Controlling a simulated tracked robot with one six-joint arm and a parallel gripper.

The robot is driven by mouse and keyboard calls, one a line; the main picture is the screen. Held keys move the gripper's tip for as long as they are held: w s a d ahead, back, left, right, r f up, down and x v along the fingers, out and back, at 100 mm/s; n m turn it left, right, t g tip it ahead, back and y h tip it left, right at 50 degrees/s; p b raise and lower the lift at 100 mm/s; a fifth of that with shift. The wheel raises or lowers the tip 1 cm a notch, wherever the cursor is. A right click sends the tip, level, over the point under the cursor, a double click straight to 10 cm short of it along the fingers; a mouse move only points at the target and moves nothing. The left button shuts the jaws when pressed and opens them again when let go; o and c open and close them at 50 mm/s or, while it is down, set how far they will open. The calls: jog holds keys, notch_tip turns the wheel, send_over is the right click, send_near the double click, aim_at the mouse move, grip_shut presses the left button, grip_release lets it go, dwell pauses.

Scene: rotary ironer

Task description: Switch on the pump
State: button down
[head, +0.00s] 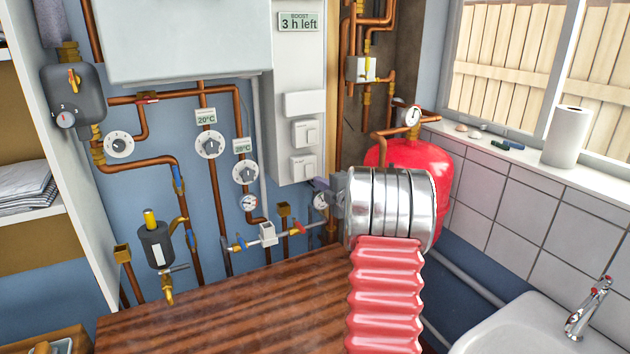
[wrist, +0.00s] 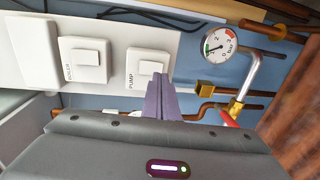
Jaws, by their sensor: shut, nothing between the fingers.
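The pump switch (wrist: 147,66) is a white wall switch with a square rocker, labelled PUMP, in the wrist view. In the head view it is the lower switch (head: 302,166) on the white panel. My gripper (wrist: 157,80) is shut and empty, its purple fingers together. In the head view my gripper (head: 319,186) shows just below and right of the switch. Which way the rocker is set is not clear.
The boiler switch (wrist: 87,58) sits beside the pump switch. A pressure gauge (wrist: 216,43) and copper pipes lie close right of my fingers. A red tank (head: 408,160) stands behind my arm. A brown wooden top (head: 230,315) lies below.

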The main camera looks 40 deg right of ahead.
aim_at(310, 177)
jog(key=shift+x, duration=2)
jog(key=shift+w+a, duration=0.2)
jog(key=shift+s+d, duration=0.15)
jog(key=shift+s+f, duration=0.1)
jog(key=shift+s, duration=0.4)
jog(key=s+a+f, duration=0.1)
jog(key=s+a, duration=0.3)
jog(key=s, duration=0.8)
jog(key=shift+f, duration=0.35)
jog(key=shift+s, duration=0.15)
